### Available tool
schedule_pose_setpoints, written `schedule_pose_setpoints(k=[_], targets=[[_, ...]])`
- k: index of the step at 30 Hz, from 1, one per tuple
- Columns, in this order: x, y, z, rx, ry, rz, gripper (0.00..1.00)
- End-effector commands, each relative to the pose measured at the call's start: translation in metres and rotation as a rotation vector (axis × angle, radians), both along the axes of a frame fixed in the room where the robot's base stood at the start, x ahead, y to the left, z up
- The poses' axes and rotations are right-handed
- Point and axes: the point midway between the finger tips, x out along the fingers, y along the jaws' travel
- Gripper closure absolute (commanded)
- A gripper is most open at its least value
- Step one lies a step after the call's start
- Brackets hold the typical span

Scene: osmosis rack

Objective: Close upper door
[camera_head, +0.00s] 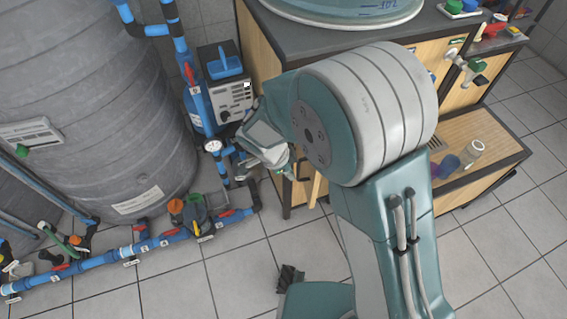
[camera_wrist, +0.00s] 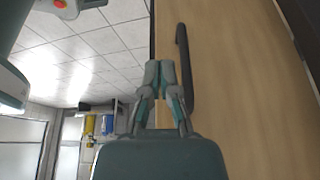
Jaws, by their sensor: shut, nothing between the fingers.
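A light wooden door panel (camera_wrist: 240,90) fills the right half of the wrist view, with a long dark bar handle (camera_wrist: 183,60) along it. My gripper (camera_wrist: 160,68) has its fingertips together just left of the handle, with nothing seen between them. I cannot tell whether the fingertips touch the panel or handle. In the head view my gripper (camera_head: 292,168) is small and partly hidden behind my arm, beside the left side of the wooden cabinet (camera_head: 257,62). My arm covers much of the cabinet, so how far the door stands open is unclear.
A large grey tank (camera_head: 90,100) stands at left. A blue pump unit (camera_head: 225,85) stands between tank and cabinet. Blue pipes with valves (camera_head: 150,245) run along the tiled floor. Floor at lower right is clear.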

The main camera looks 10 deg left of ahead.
Motion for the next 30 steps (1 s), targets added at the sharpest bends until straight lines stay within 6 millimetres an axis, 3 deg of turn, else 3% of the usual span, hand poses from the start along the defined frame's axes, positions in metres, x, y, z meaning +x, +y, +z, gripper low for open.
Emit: schedule_pose_setpoints(k=[3,10,30], targets=[[0.004,-0.01,-0.018,-0.001,0.002,-0.002,1.0],[0.016,-0.038,-0.015,0.001,0.001,-0.002,1.0],[0.021,-0.051,-0.015,0.0,0.001,0.037,1.0]])
